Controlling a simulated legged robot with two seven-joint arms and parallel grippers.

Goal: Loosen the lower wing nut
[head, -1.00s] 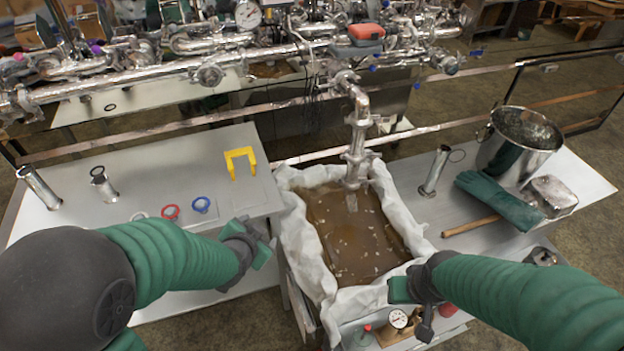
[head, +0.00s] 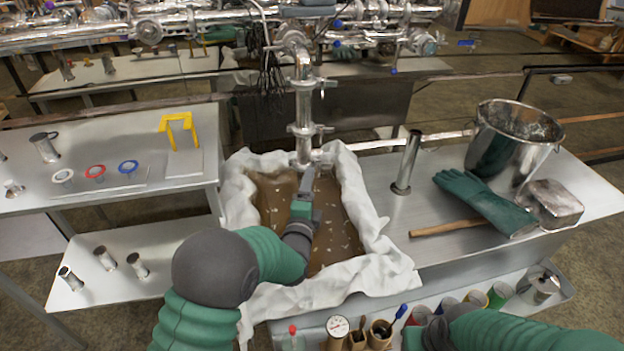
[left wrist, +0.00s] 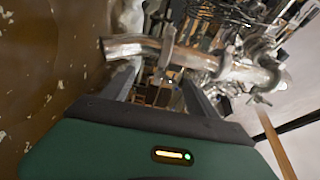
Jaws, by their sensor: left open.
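A vertical steel pipe (head: 303,102) comes down over the pan of brown liquid (head: 345,215). It carries an upper clamp (head: 306,84) and a lower clamp (head: 310,130), with small fittings on their right sides; the lower wing nut is too small to make out surely. My left gripper (head: 309,175) is over the pan, just below the pipe's lower end. In the left wrist view my left gripper (left wrist: 160,80) is open, its fingers pointing at a pipe clamp (left wrist: 168,48), with no clear grip. My right gripper (head: 428,338) is low at the bottom edge, its jaws unclear.
White cloth (head: 385,265) lines the pan. The right table holds a steel pot (head: 512,150), green gloves (head: 485,203), a metal box (head: 552,203) and an upright tube (head: 407,160). The left table has a yellow bracket (head: 178,127) and coloured rings (head: 95,172).

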